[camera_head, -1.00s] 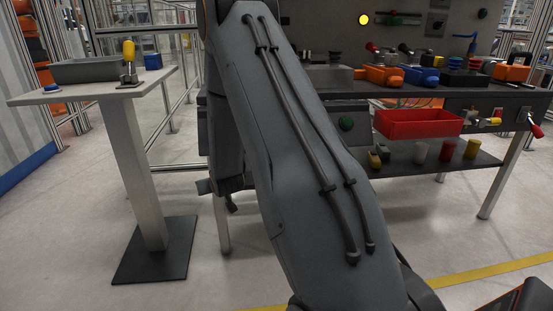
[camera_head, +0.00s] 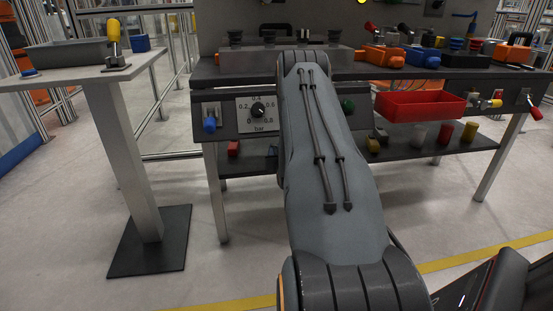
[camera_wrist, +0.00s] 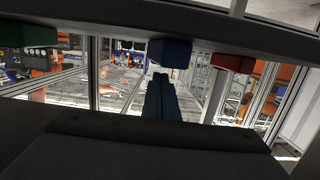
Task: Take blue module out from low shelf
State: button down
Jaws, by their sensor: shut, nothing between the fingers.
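The low shelf (camera_head: 450,147) runs under the workbench in the head view. My arm covers the middle of it, and my gripper is hidden behind the arm there. The wrist view looks upside down, so things on the shelf seem to hang from its top. A blue module (camera_wrist: 172,52) stands there near the centre, with a red module (camera_wrist: 232,62) to its right and a green one (camera_wrist: 28,33) at the left. My gripper (camera_wrist: 163,78) has its fingers together, empty, and points towards the blue module, apart from it as far as I can tell.
A dark surface (camera_wrist: 140,150) fills the bottom of the wrist view. In the head view, a pressure-dial panel (camera_head: 257,115) with a blue knob (camera_head: 209,125) hangs above the shelf's left part. A red bin (camera_head: 420,105) hangs at right. A side table (camera_head: 75,77) stands left.

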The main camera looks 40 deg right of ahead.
aim_at(274, 145)
jog(key=x, duration=0.2)
jog(key=b+x, duration=0.1)
jog(key=x, duration=0.3)
jog(key=shift+w+a+r+b, duration=0.1)
jog(key=shift+r+b, duration=0.2)
jog(key=shift+a+f+b, duration=0.1)
jog(key=shift+f+b, duration=0.2)
jog(key=shift+f, duration=0.35)
